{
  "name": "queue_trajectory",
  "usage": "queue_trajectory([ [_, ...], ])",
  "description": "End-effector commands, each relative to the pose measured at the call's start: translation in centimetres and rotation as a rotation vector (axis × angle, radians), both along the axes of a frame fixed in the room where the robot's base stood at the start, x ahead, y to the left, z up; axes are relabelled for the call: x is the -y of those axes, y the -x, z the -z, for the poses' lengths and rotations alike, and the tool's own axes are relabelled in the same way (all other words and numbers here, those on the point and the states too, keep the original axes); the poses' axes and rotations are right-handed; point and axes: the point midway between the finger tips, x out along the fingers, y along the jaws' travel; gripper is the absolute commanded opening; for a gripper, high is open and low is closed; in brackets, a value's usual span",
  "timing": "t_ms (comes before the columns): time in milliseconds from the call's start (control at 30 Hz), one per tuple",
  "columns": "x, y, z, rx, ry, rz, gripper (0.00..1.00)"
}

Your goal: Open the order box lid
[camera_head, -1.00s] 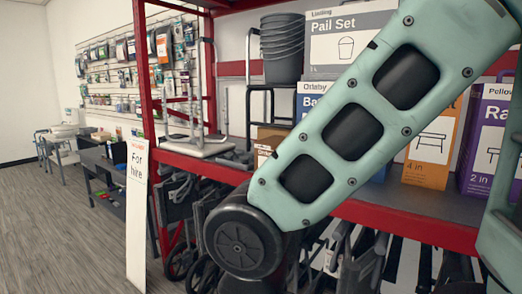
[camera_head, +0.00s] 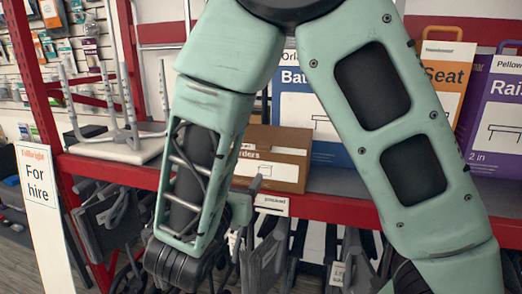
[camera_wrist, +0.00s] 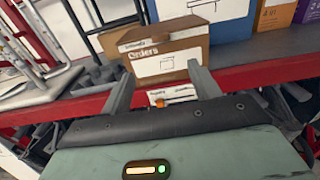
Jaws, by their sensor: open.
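The order box (camera_head: 284,158) is a brown carton marked "orders" on the red-edged shelf, partly hidden by my arm in the head view. In the wrist view the order box (camera_wrist: 180,59) stands ahead, with a white label on its front. Its brown lid (camera_wrist: 160,33) looks shut. My gripper (camera_wrist: 161,68) is open and empty, its two grey fingers apart in front of and below the box front. In the head view my gripper is mostly hidden behind my arm; one finger shows just below the box. I cannot tell whether a finger touches the box.
A blue box (camera_head: 310,115) stands right beside the order box. An orange box (camera_head: 447,75) and a purple box (camera_head: 495,110) stand farther right. A metal rack (camera_head: 118,120) is on the left. The red shelf edge (camera_head: 330,209) runs below, with folded dark equipment under it.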

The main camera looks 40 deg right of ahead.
Motion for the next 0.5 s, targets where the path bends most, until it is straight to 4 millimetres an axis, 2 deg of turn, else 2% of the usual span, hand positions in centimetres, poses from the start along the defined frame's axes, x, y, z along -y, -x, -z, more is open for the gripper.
queue_trajectory([
  [167,2.0,-1.4,-0.3,0.000,0.003,0.005,0.62],
  [500,7.6,-5.7,-0.3,-0.001,0.001,0.008,0.62],
])
